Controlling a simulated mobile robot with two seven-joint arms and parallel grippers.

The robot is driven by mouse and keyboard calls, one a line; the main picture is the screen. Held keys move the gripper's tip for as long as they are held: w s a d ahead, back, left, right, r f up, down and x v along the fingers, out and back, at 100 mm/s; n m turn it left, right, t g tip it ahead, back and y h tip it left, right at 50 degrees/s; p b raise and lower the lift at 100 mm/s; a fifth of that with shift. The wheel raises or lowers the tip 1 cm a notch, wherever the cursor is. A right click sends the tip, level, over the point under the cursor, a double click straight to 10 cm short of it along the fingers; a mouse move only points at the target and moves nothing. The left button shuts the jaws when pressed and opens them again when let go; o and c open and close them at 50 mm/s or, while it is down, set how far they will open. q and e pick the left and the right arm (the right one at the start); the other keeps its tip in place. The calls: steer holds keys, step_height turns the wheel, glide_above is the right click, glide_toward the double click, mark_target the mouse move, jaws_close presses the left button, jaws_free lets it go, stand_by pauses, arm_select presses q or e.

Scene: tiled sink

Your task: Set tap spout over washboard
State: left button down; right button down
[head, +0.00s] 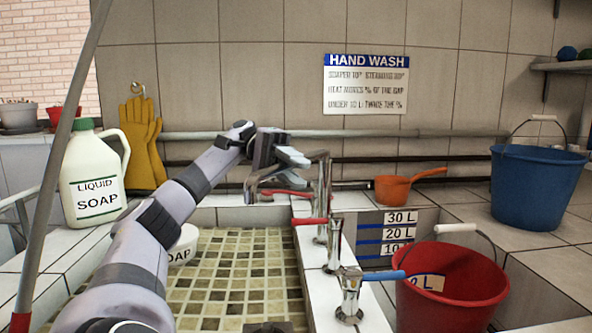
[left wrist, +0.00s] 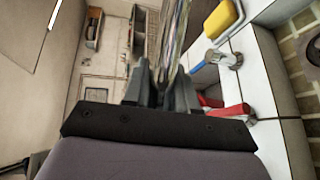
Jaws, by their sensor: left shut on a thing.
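The metal tap (head: 323,190) stands on the tiled ledge between the two basins, its spout at the top pointing left. My left gripper (head: 283,168) is at the spout and shut on it. In the left wrist view, the fingers (left wrist: 160,92) close around a shiny metal pipe (left wrist: 180,40). Red tap handles show just below my gripper, and a blue-handled tap (head: 350,290) stands nearer on the same ledge. I cannot make out a washboard; the left basin has a mosaic-tiled floor (head: 240,265). My right gripper is not in view.
A soap jug (head: 92,178) and yellow gloves (head: 140,140) are at the left. A white tub (head: 185,243) is partly behind my left arm. A red bucket (head: 450,295), blue bucket (head: 535,185) and orange scoop (head: 393,188) are at the right. Pipes (head: 400,134) run along the back wall.

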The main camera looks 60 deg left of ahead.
arm_select(q)
steer(key=c, duration=1)
jaws_free()
